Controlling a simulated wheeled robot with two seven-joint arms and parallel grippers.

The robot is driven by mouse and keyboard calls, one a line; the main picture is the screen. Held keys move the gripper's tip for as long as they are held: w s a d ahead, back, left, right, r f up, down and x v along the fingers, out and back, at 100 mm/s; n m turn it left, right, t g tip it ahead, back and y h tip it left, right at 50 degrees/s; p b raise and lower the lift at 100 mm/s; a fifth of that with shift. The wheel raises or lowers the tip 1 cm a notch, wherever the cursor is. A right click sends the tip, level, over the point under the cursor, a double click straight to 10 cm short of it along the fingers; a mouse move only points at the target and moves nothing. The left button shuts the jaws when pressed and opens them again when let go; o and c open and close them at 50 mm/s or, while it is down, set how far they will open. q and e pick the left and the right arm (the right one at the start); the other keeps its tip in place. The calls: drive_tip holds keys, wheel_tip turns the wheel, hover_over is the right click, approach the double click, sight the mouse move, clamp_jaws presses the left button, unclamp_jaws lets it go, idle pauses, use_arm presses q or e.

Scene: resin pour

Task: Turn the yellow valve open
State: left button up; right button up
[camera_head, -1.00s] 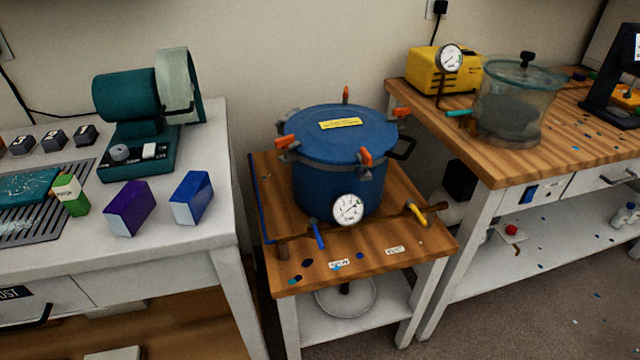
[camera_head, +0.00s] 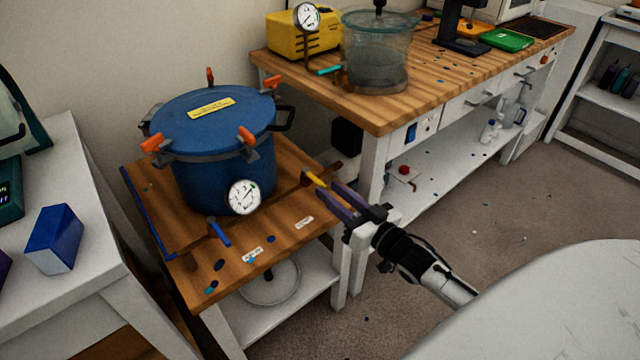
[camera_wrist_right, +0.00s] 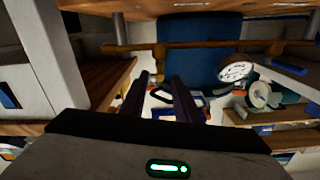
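The yellow valve (camera_head: 314,179) is a small handle on the pipe at the right front of the blue pressure pot (camera_head: 225,178). My right gripper (camera_head: 328,195) comes in from the right in the head view. Its two dark purple fingers are apart, with their tips close to the yellow handle; I cannot tell whether they touch it. In the right wrist view the fingers (camera_wrist_right: 160,80) also stand apart, with the blue pot (camera_wrist_right: 188,62) beyond them. My left gripper is not in view.
A white gauge (camera_head: 244,197) and a blue valve handle (camera_head: 220,232) sit at the pot's front. The wooden cart (camera_head: 255,243) stands between the white left table (camera_head: 85,285) and the wood-topped bench (camera_head: 390,112). A glass chamber (camera_head: 378,55) stands on the bench.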

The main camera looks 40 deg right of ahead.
sight(320, 182)
drive_tip(key=w, duration=0.5)
drive_tip(key=shift+a+f, duration=0.1)
drive_tip(key=shift+a, duration=0.1)
clamp_jaws()
drive_tip(key=shift+s, duration=0.1)
